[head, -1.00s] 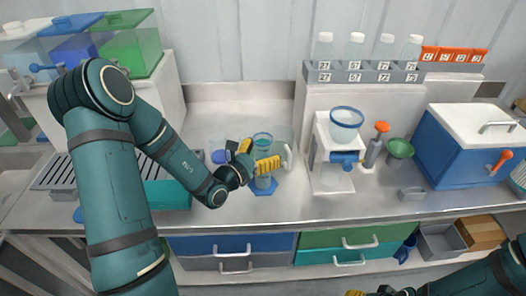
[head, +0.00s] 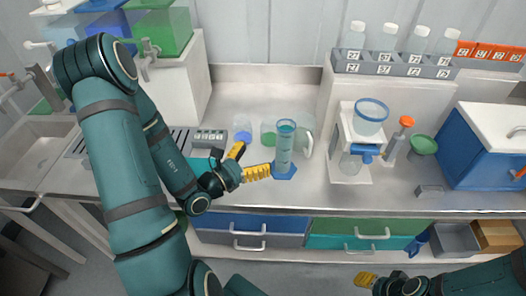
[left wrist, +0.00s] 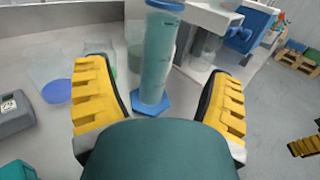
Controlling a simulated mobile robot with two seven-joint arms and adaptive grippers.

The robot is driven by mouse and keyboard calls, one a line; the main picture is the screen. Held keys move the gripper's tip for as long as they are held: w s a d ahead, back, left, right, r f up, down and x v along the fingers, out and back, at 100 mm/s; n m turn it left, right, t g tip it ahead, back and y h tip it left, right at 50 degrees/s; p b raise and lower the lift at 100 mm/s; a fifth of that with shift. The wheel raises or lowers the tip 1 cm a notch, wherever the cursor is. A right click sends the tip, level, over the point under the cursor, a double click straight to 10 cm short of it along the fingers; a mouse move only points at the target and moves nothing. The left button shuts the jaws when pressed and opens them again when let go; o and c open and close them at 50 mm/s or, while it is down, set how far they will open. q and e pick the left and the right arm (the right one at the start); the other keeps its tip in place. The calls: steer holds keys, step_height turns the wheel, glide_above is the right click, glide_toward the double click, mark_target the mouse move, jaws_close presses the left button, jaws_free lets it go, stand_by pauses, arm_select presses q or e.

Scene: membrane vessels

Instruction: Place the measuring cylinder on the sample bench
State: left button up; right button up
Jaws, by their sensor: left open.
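The measuring cylinder (head: 284,146) is a tall clear blue-tinted tube on a blue hexagonal foot. It stands upright on the steel sample bench (head: 236,192), near the front edge. My left gripper (head: 248,162) is open and empty just left of the cylinder, its yellow fingers apart from it. In the left wrist view the cylinder (left wrist: 157,60) stands ahead, framed between the two open fingers (left wrist: 158,85). My right gripper (head: 372,282) is low at the bottom edge, in front of the bench; only part of it shows.
A white stand with a blue-rimmed funnel (head: 370,112) is to the right. A grey device (head: 210,139) lies behind my left wrist.

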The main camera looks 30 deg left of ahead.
arm_select(q)
steer(key=s+d+f+m+g+h, duration=0.25)
steer(key=d+m+g+h, duration=0.35)
steer(key=d, duration=0.4)
steer(key=s+d+f+m+g, duration=1)
steer(key=s+f+m+g, duration=0.1)
steer(key=s+m+g, duration=0.15)
step_height(320, 180, down, 6)
steer(key=w+a+m+y, duration=0.2)
steer(key=m+y, duration=0.3)
steer(key=m, duration=0.3)
steer(key=w+d+m+t+y, duration=0.1)
steer(key=w+d+m+t, duration=0.2)
steer(key=w+m, duration=0.2)
steer(key=shift+w+f, duration=0.15)
steer(key=shift+w, duration=0.6)
steer(key=shift+d, duration=0.1)
steer(key=shift+s+f+b, duration=0.15)
steer(key=shift+f+b, duration=0.25)
